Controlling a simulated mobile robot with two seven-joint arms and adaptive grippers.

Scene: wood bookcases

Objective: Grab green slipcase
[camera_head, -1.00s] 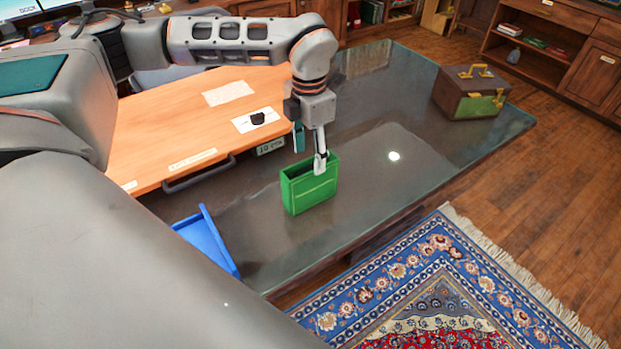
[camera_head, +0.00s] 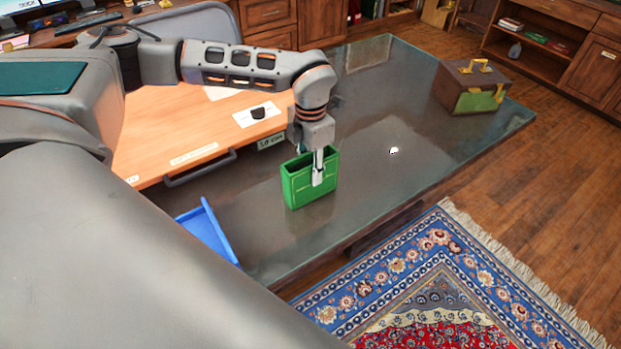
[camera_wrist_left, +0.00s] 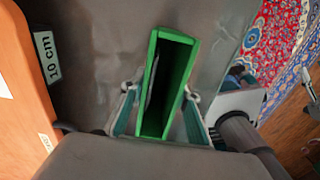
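The green slipcase (camera_head: 298,184) stands upright on the dark glass-topped table, its open side facing up. It also shows in the left wrist view (camera_wrist_left: 177,62), in the middle, with its hollow inside visible. My left gripper (camera_head: 310,168) is above it and points down, one finger in front of its near face and the other mostly hidden behind it. In the left wrist view the open fingers (camera_wrist_left: 159,112) straddle the slipcase, with a small gap at the sides.
A blue tray-like object (camera_head: 208,236) lies left of the slipcase. An orange wooden board (camera_head: 150,135) with a dark handle and a "10 cm" label (camera_wrist_left: 47,56) is beside it. A brown and green box (camera_head: 470,88) stands at the table's far right.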

